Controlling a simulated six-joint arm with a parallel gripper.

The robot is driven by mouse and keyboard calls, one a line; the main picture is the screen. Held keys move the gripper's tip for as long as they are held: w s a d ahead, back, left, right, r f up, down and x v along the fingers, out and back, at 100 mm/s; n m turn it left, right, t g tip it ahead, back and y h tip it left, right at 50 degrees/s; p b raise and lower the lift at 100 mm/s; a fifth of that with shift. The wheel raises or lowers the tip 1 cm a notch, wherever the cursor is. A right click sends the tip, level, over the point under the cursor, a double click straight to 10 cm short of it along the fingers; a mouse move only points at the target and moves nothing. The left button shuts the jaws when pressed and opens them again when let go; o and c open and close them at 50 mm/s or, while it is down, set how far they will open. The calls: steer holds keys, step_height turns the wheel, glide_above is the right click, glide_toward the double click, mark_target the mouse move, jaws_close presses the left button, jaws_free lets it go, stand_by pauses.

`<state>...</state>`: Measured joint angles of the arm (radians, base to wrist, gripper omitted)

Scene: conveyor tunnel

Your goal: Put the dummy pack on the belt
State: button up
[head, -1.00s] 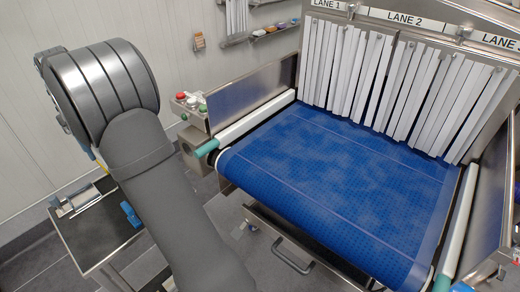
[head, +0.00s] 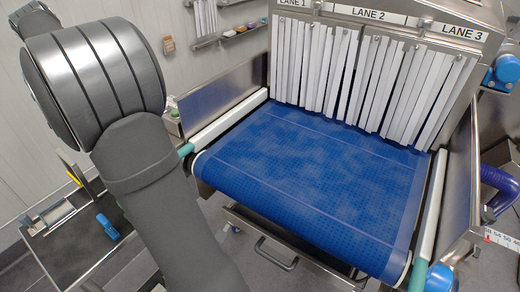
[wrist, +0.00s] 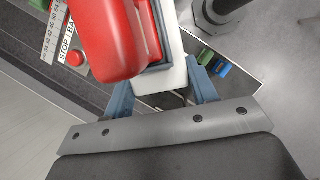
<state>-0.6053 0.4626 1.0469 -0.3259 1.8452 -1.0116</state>
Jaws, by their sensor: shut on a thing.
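In the wrist view, my gripper (wrist: 163,78) has its two blue-grey fingers on either side of a pale white block (wrist: 176,72), which looks like the dummy pack. A large red rounded body (wrist: 112,40) with a dark edge overlaps the block; I cannot tell whether they are joined. My gripper and the block do not show in the head view, where only my arm appears at the left. The blue belt (head: 310,170) lies in the middle of the head view, and its visible surface is empty.
White strip curtains (head: 345,75) hang at the belt's far end below the lane signs. Steel side walls (head: 228,95) flank the belt. A dark-topped side table (head: 75,245) with a blue item (head: 107,226) stands at the lower left.

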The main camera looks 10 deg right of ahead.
steer(key=d+r+n, duration=0.1)
steer(key=d, duration=0.1)
steer(key=w+d+r+n+t, duration=0.1)
steer(key=d+r+n, duration=0.1)
steer(key=d, duration=0.1)
steer(key=d+r+n, duration=0.2)
steer(key=d, duration=0.1)
steer(key=shift+w+d+t, duration=0.25)
steer(key=shift+w+t, duration=0.05)
steer(key=shift+t, duration=0.1)
steer(key=s+d+f+n, duration=0.1)
steer(key=s+d+f, duration=0.1)
steer(key=d, duration=0.9)
steer(key=s+d+f+n, duration=0.1)
steer(key=d+n, duration=0.1)
steer(key=d, duration=0.8)
steer(key=s+d+f+n+t+y, duration=0.1)
steer(key=s+d+f, duration=0.2)
steer(key=s+d, duration=0.3)
steer(key=s+d+f, duration=0.4)
steer(key=s+d, duration=0.1)
steer(key=d, duration=0.3)
glide_above(261, 154)
steer(key=s, duration=0.1)
steer(key=f, duration=0.4)
steer(key=a+f, duration=0.1)
steer(key=f, duration=0.1)
steer(key=shift+s+f, duration=0.1)
steer(key=shift+f, duration=2.25)
